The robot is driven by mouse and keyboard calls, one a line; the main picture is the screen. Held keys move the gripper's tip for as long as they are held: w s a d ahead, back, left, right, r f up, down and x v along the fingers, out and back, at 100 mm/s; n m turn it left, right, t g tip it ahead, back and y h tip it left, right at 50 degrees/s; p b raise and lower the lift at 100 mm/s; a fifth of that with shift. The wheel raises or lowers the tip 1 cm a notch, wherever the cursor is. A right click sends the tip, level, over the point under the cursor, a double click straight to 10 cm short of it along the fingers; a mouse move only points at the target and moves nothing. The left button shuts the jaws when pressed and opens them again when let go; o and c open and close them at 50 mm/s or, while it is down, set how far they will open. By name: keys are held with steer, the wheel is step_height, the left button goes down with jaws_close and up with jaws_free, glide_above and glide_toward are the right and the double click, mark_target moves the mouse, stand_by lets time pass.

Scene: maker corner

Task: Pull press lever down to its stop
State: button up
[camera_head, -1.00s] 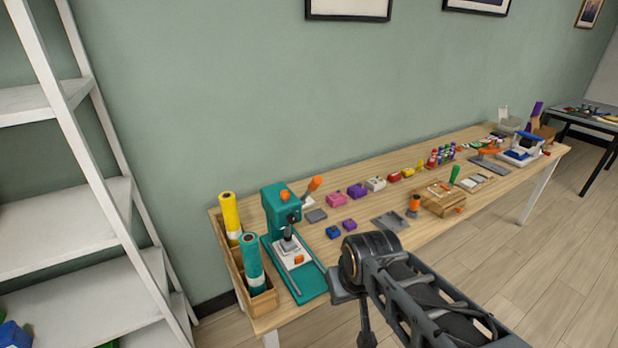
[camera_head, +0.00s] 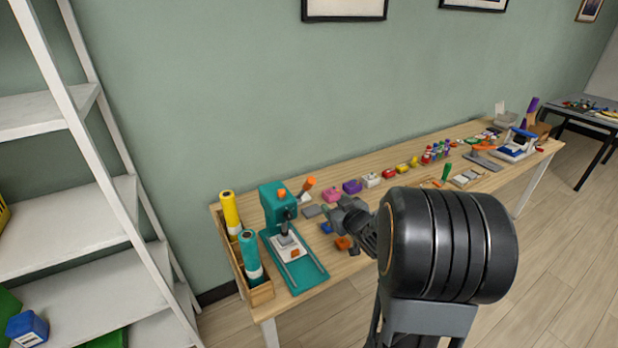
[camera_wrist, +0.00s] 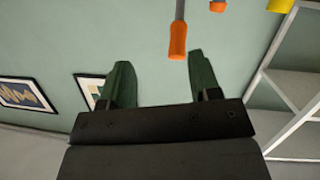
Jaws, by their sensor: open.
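The teal press (camera_head: 275,205) stands at the left end of the wooden bench. Its lever (camera_head: 308,182) has an orange grip and slants up to the right in the head view. In the wrist view, the orange lever grip (camera_wrist: 178,41) hangs from a grey rod just beyond the fingertips, between their lines. My gripper (camera_wrist: 160,65) is open, with one dark green finger on each side and nothing between them. In the head view my gripper (camera_head: 345,212) is to the right of the press, below the lever; its fingers are hard to make out. I see no contact with the lever.
Yellow (camera_head: 230,211) and teal (camera_head: 250,254) rolls stand in a wooden holder (camera_head: 262,293) left of the press. Pink (camera_head: 331,195) and purple (camera_head: 352,187) blocks lie behind my gripper. A white shelf (camera_head: 75,215) stands at the left. My arm hides the bench's middle front.

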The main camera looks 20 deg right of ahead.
mark_target(309, 183)
steer(key=w+a+y+p, duration=0.1)
steer(key=w, duration=0.3)
steer(key=w+a+n+t+y+p, duration=0.1)
steer(key=w+y+p, duration=0.1)
steer(key=w, duration=0.2)
steer(key=w+a+r+t+y+p, duration=0.1)
steer(key=w, duration=0.2)
steer(key=shift+w, duration=0.4)
steer(key=shift+c, duration=0.5)
jaws_close()
steer(key=shift+f, duration=0.1)
